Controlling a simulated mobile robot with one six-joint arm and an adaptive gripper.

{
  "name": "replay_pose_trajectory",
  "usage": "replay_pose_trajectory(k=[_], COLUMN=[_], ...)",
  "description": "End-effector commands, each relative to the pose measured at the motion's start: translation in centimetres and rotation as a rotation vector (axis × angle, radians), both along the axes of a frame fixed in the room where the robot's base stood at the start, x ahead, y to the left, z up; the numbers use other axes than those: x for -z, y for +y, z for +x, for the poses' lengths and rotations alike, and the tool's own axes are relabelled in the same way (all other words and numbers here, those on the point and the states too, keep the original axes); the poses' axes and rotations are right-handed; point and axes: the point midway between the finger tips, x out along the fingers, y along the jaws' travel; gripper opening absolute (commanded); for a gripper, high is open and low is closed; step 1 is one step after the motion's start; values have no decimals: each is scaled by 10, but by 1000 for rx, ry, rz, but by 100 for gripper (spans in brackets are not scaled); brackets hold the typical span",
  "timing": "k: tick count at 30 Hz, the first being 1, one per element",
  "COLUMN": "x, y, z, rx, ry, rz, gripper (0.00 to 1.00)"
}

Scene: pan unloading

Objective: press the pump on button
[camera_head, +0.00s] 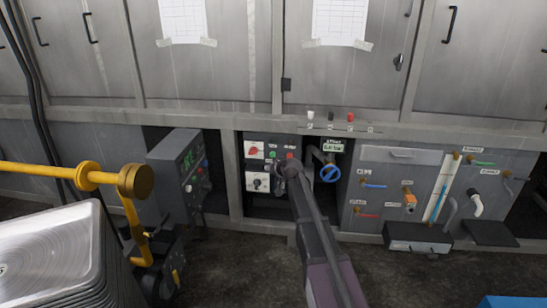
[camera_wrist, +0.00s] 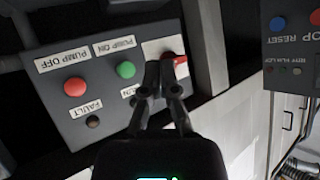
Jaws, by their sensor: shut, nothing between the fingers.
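The pump panel (camera_head: 256,168) is a grey box set in the metal cabinet front, near the middle of the head view. In the wrist view the green button (camera_wrist: 125,70) sits beside the label PUMP ON. The red button (camera_wrist: 75,87) sits beside the label PUMP OFF. My gripper (camera_wrist: 160,65) is shut and empty, with its fingertips to the right of the green button, over the panel near a red rotary switch (camera_wrist: 180,60). In the head view my gripper (camera_head: 289,168) is in front of the panel's right side. Contact with the panel cannot be told.
A dark FAULT lamp (camera_wrist: 93,122) is below the buttons. Another panel with a blue RESET button (camera_wrist: 278,24) is at the right. A blue valve wheel (camera_head: 330,173) is right of my gripper. A yellow-handled cart with trays (camera_head: 60,245) stands at the left.

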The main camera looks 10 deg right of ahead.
Motion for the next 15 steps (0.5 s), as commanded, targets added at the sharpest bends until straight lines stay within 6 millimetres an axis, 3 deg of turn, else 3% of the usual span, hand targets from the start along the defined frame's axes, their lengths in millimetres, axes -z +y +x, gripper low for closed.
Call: replay_pose_trajectory(k=[15], x=[0], y=[-16], z=[52], rx=[0], ry=[0], rz=[0], gripper=[0])
